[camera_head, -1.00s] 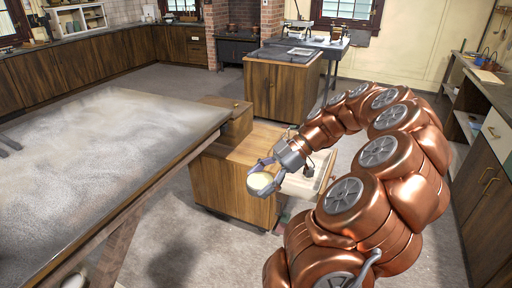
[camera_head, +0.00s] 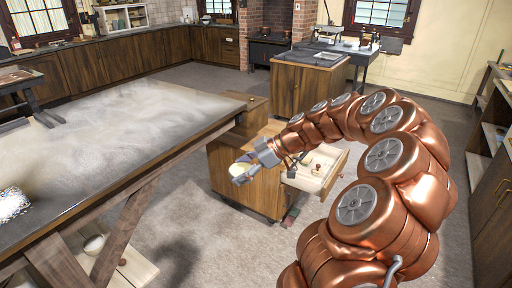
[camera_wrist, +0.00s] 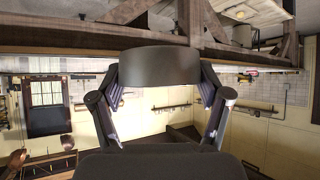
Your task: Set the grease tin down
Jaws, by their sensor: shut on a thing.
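The grease tin (camera_head: 239,173) shows in the head view as a small round tin with a pale, cream-coloured face. In the wrist view it is a dark grey band (camera_wrist: 160,67) between the fingers. My gripper (camera_head: 246,169) is shut on the tin and holds it in the air, in front of the wooden cabinet and right of the long worktable. In the wrist view the two fingers (camera_wrist: 160,96) reach its left and right sides. Nothing is seen touching the tin from below.
The long grey-topped worktable (camera_head: 110,135) fills the left. A white speckled thing (camera_head: 12,204) lies at its near left. The wooden cabinet (camera_head: 232,181) has an open drawer (camera_head: 322,170) with small things inside. A white bowl (camera_head: 95,244) stands below the worktable. Floor is clear in front.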

